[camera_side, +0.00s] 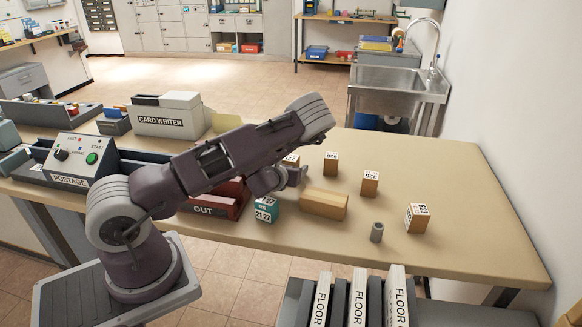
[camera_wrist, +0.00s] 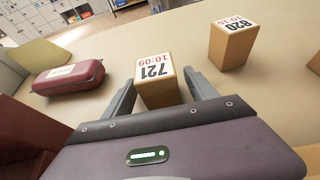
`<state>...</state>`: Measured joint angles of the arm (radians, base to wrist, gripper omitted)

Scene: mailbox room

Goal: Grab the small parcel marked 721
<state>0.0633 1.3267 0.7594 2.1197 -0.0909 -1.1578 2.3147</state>
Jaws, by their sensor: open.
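The small brown parcel marked 721 (camera_wrist: 158,92), with a white label on top, stands on the table in the wrist view. My gripper (camera_wrist: 158,78) is open, with one finger on each side of the parcel. I cannot tell whether either finger touches it. In the side view, my gripper (camera_side: 299,175) is low over the table, and a parcel (camera_side: 291,159) shows only its top behind it, the rest hidden by my arm.
A parcel marked 820 (camera_wrist: 232,45) stands to the right; a maroon case (camera_wrist: 68,78) lies left.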

